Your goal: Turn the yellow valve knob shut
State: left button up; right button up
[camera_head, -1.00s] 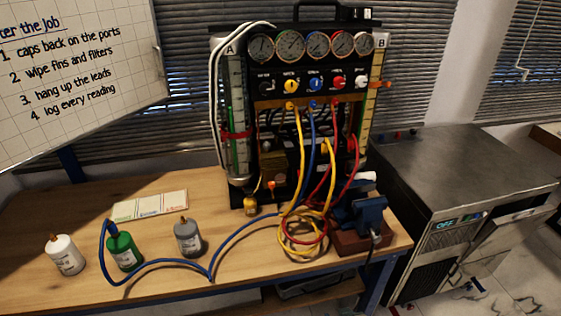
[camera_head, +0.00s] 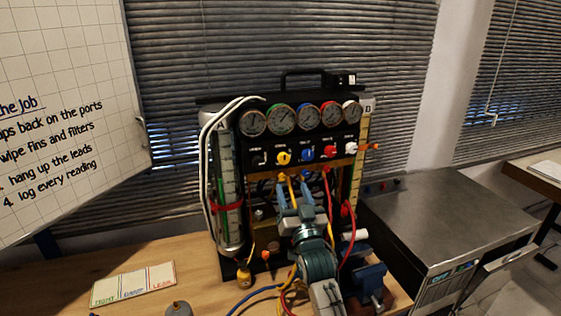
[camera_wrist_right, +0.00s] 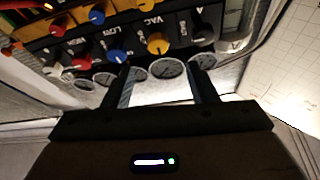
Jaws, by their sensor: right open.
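The yellow valve knob (camera_head: 283,157) sits in a row of coloured knobs on the black gauge panel, under the dials. My right gripper (camera_head: 292,184) is in front of the rig, just below the knob in the head view, with its fingers apart and nothing between them. In the right wrist view the panel appears upside down. There the yellow knob (camera_wrist_right: 157,43) lies beyond the fingertips, roughly in line with the gap of the open gripper (camera_wrist_right: 160,72). The fingers look apart from it. My left gripper is not in view.
Black, blue (camera_head: 307,154), red (camera_head: 329,151) and white (camera_head: 351,146) knobs share the row. Yellow, blue and red hoses hang below, partly behind my arm. A blue vise (camera_head: 372,279) stands to the right. A chart card (camera_head: 133,284) lies on the wooden bench.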

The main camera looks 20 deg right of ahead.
aim_at(284, 161)
jog(key=p+x, duration=0.1)
jog(key=x, duration=0.8)
jog(key=shift+w+d, duration=0.1)
jog(key=shift+w, duration=0.05)
jog(key=shift+w+d+r, duration=0.1)
jog(key=shift+w+r, duration=0.2)
jog(key=shift+w, duration=0.05)
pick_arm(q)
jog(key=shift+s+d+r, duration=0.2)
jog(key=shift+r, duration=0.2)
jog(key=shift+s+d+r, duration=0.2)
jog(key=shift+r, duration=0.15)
pick_arm(e)
jog(key=c, duration=1)
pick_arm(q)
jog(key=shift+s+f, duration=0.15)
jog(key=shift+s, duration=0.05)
pick_arm(e)
jog(key=shift+o, duration=0.2)
jog(key=shift+f, duration=0.1)
